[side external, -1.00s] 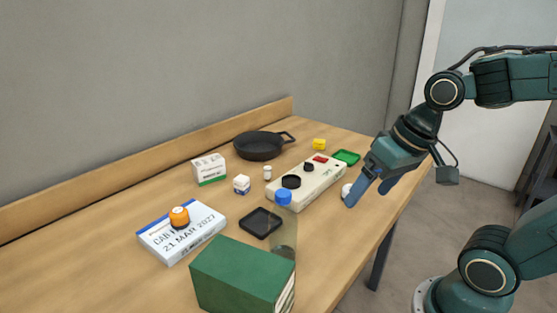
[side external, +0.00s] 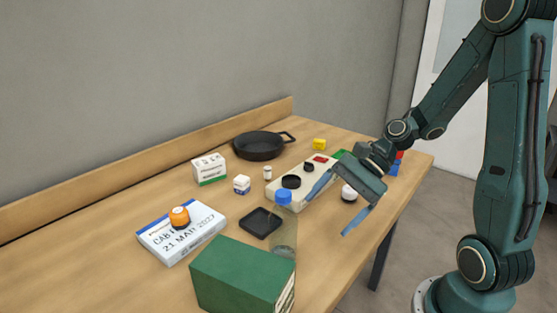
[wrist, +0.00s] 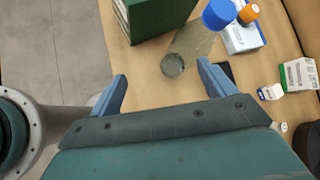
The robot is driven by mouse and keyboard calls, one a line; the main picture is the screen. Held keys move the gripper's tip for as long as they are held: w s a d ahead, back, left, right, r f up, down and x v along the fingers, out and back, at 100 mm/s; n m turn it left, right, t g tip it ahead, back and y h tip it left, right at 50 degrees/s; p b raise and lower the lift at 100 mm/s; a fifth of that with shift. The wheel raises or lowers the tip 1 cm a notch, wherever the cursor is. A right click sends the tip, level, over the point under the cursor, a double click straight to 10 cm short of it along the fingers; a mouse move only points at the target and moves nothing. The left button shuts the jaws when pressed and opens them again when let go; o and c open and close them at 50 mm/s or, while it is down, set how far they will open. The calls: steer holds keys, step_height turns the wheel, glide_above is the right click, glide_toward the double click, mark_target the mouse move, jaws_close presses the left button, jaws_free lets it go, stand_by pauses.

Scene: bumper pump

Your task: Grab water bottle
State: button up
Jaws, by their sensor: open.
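The water bottle (side external: 284,228) is clear with a blue cap and stands on the table behind the green box. In the wrist view the bottle (wrist: 190,45) lies ahead of my gripper (wrist: 162,85), between the lines of its two blue fingers and nearer the right one. In the side view my gripper (side external: 333,208) is open and empty, to the right of the bottle and apart from it, with its fingers pointing toward it. The bottle's lower part is partly hidden by the green box in the side view.
The green box (side external: 235,275) stands close beside the bottle. A black tray (side external: 260,223), a white box (side external: 182,233) with an orange-capped item, and a beige button panel (side external: 296,193) are nearby. A black pan (side external: 260,145) sits farther back. The table's front edge is near my gripper.

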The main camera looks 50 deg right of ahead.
mark_target(275, 227)
steer(key=d+m+t+y, duration=0.1)
steer(key=m, duration=0.1)
steer(key=w+d+m+t, duration=0.1)
steer(key=m, duration=0.2)
steer(key=w+d+m+t+y, duration=0.1)
steer(key=m, duration=0.1)
steer(key=shift+w+d+f+m+t+y, duration=0.1)
steer(key=shift+w+d+m+t+y, duration=0.1)
steer(key=shift+w+m+t+y, duration=0.1)
steer(key=shift+a, duration=0.15)
steer(key=shift+x, duration=4.2)
steer(key=shift+s+f, duration=0.1)
steer(key=shift+a, duration=0.1)
steer(key=shift+x, duration=2.55)
steer(key=shift+s, duration=0.2)
